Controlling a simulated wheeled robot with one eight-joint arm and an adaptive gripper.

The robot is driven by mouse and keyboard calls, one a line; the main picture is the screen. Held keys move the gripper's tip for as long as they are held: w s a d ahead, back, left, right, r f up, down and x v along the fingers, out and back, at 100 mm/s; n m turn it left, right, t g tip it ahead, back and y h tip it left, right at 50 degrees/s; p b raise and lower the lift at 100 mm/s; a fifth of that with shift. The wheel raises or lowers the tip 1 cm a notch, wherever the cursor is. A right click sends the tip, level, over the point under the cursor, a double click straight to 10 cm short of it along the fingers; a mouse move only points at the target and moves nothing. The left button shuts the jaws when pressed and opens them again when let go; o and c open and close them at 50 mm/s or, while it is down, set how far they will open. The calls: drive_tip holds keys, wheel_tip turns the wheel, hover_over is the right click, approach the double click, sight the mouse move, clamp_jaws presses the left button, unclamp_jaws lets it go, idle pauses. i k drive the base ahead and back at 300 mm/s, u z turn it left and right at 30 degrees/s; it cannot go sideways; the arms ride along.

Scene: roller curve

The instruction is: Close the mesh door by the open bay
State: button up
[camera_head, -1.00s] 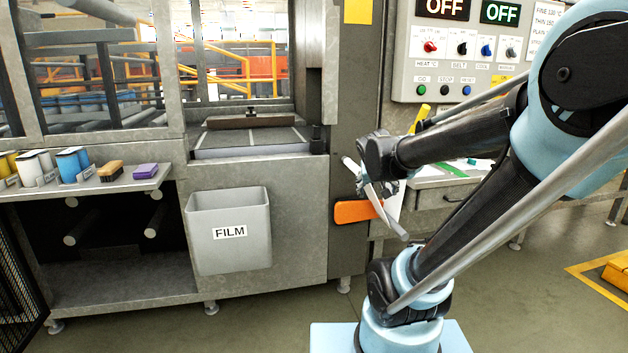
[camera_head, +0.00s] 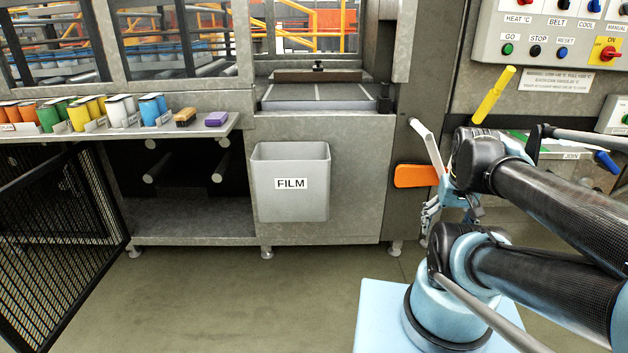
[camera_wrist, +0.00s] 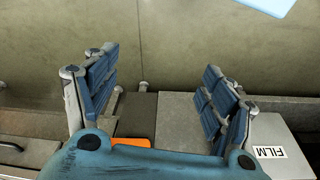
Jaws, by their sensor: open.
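The black mesh door (camera_head: 62,245) stands swung open at the left of the head view, its left part cut off by the frame edge. Its right edge is near the left side of the open bay (camera_head: 190,215), a dark space under the shelf with several rollers. My gripper (camera_head: 430,213) is at the right of the head view, beside the orange handle and far from the door. In the wrist view my gripper (camera_wrist: 158,90) is open, with nothing between its fingers. The mesh door does not show in the wrist view.
The grey FILM bin (camera_head: 291,205) hangs between the bay and my gripper; its label also shows in the wrist view. A shelf (camera_head: 215,128) with coloured rolls juts out above the bay. The orange handle (camera_head: 415,176) sticks out near my gripper. Floor in front is clear.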

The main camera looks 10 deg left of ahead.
sight(9, 332)
drive_tip(key=u, duration=4.05)
drive_tip(key=i, duration=2.55)
